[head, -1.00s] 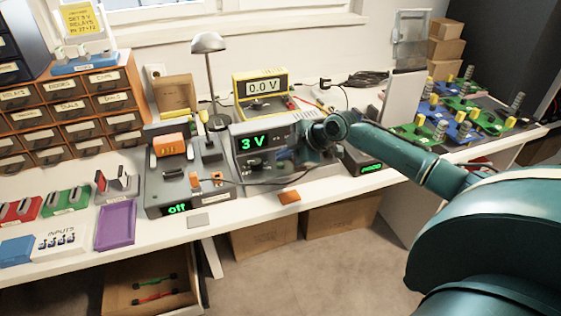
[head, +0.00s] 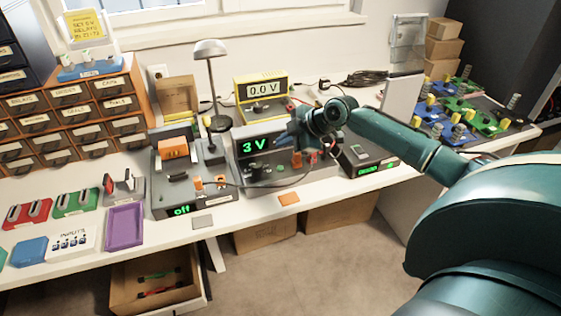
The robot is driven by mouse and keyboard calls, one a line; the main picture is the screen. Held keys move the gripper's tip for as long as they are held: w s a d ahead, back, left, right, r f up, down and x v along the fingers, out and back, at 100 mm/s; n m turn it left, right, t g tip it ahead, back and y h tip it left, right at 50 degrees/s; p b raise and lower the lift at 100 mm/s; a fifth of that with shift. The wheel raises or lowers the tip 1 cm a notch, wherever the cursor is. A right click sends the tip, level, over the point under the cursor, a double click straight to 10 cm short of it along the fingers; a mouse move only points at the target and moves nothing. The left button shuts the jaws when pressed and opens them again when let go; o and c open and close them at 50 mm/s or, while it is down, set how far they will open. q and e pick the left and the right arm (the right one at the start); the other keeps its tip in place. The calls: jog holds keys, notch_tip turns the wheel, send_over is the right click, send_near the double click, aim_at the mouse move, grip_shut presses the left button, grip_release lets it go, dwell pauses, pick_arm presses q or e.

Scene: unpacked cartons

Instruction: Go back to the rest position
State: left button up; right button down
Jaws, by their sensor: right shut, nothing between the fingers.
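My right gripper (head: 280,140) is at the end of the teal arm that comes in from the right. It is shut with nothing in it. It hangs in front of the grey power supply (head: 277,176) whose display reads 3 V, beside that display in the picture. I cannot tell the exact gap between the gripper and the unit. My wrist and forearm hide part of the bench behind them. My left gripper is not in view.
Near the right arm are a yellow meter (head: 262,89) reading 0.0 V, a desk lamp (head: 209,50) and a dark box (head: 368,156) with a green display. A test unit (head: 162,196) reading off, a purple tray (head: 124,228) and drawers (head: 70,112) are further left.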

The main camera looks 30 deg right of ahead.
jog(key=shift+f, duration=0.1)
dwell(0.3)
jog(key=s+a+f+m+g, duration=0.1)
jog(key=s+a+f+g, duration=0.1)
jog(key=s+a+f, duration=0.55)
jog(key=s+a+f+m+g, duration=0.2)
jog(key=s+a+f, duration=0.2)
jog(key=s+a, duration=0.6)
jog(key=s+d+r+m+h, duration=0.1)
jog(key=s+m+h, duration=0.1)
jog(key=s+m, duration=0.45)
jog(key=s+d+r+m+h, duration=0.1)
jog(key=s+r+m+h, duration=0.15)
jog(key=s, duration=0.65)
pick_arm(q)
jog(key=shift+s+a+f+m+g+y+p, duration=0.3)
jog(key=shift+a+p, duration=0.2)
jog(key=shift+p, duration=0.55)
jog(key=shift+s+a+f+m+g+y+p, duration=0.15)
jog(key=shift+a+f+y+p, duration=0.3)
jog(key=shift+p, duration=0.6)
pick_arm(e)
jog(key=w+a+f+t+y, duration=0.3)
jog(key=w+a+t, duration=0.3)
jog(key=shift+w+a, duration=0.15)
jog(key=shift+w, duration=0.1)
jog(key=shift+y, duration=0.25)
